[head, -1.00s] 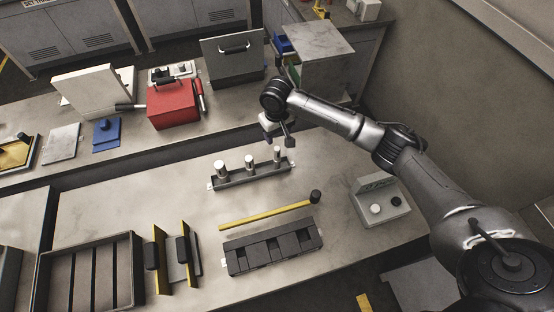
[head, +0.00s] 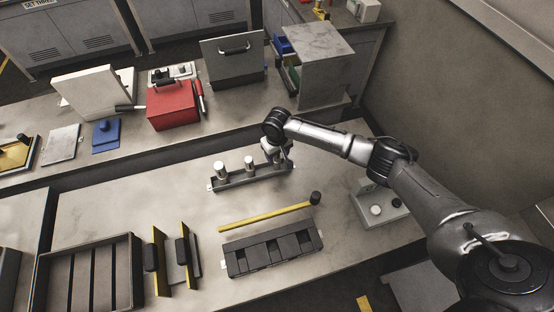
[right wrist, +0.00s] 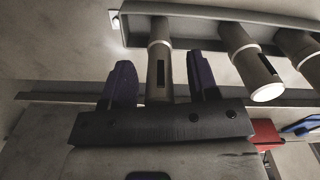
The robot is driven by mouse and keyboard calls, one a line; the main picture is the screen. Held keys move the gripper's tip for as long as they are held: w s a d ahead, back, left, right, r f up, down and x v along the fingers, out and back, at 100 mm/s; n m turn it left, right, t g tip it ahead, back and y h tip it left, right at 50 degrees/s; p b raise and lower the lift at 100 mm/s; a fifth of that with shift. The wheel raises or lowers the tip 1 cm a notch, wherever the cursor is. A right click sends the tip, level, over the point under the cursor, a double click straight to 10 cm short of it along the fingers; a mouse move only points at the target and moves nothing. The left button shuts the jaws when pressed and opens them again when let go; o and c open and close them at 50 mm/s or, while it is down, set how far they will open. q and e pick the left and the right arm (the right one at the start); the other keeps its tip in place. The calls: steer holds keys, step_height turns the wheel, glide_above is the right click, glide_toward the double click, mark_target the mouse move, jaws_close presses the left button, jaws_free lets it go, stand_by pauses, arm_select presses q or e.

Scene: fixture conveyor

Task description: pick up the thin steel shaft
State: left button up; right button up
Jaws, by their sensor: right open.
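The thin steel shaft (right wrist: 159,65) stands in a grey rack (head: 232,181), at the rack's right end in the head view. My right gripper (head: 279,160) is over that end and largely hides the shaft there. In the right wrist view, the open right gripper (right wrist: 160,72) has one dark finger on each side of the shaft, with a gap visible on both sides. Two thicker shafts stand in the same rack, one at the left (head: 220,170) and one in the middle (head: 249,164). My left gripper is not in view.
A yellow-handled tool (head: 262,217) and a dark slotted block (head: 272,251) lie in front of the rack. A grey button box (head: 382,207) stands to the right. A red box (head: 172,106) is on the back bench. The table left of the rack is clear.

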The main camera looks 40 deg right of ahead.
steer(key=shift+f, duration=0.2)
steer(key=shift+c, duration=0.2)
jaws_close()
